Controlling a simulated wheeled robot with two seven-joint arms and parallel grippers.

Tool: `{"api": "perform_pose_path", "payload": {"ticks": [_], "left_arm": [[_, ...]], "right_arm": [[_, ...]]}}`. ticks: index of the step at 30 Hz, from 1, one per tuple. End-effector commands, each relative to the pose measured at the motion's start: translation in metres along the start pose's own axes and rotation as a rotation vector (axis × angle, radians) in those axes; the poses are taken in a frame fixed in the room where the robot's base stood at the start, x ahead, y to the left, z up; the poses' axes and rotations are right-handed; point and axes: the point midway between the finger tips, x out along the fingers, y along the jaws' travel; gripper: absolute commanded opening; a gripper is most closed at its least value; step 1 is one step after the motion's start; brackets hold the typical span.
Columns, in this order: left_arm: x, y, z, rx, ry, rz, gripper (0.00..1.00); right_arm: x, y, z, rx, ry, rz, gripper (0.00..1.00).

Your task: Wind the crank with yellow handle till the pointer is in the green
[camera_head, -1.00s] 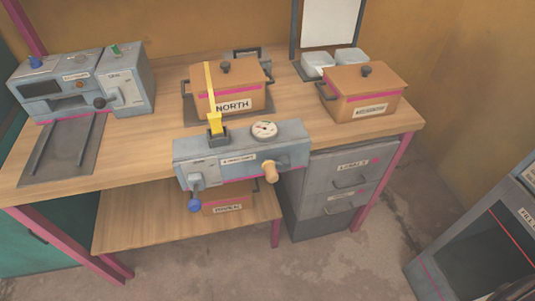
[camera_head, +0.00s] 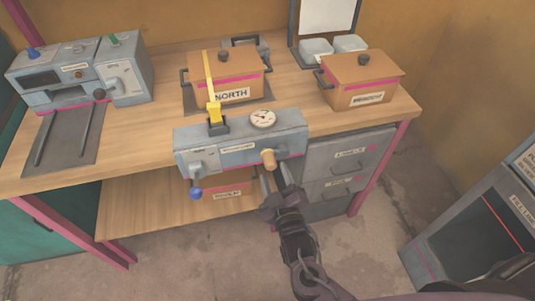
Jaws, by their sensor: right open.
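The grey-blue press unit (camera_head: 240,137) sits at the table's front edge. Its crank with the pale yellow handle (camera_head: 268,158) sticks out from the front face at the right. A round white dial (camera_head: 263,118) is on its top; the pointer and any green zone are too small to read. My right gripper (camera_head: 276,178) is open, with its fingers pointing up just below the handle. I cannot tell whether a finger touches the handle. My left gripper is out of view.
A blue-knobbed lever (camera_head: 195,192) hangs at the unit's left front. Another lidded pot (camera_head: 360,88) stands at the right. A grey drawer cabinet (camera_head: 345,155) is under the table at the right.

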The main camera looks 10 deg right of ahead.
Motion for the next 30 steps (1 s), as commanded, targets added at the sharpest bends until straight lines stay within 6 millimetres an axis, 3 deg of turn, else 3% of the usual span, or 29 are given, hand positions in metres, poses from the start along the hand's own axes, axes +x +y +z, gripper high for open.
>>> {"api": "perform_pose_path", "payload": {"ticks": [15, 26, 30], "left_arm": [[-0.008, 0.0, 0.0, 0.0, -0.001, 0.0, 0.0], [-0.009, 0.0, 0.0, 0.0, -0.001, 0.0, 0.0], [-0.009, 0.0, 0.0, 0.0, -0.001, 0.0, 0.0]], "right_arm": [[0.07, 0.001, -0.001, -0.003, 0.003, 0.002, 0.5], [0.077, 0.0, 0.0, -0.001, 0.002, 0.001, 0.5], [0.077, 0.0, 0.0, -0.001, 0.002, 0.001, 0.34]]}}
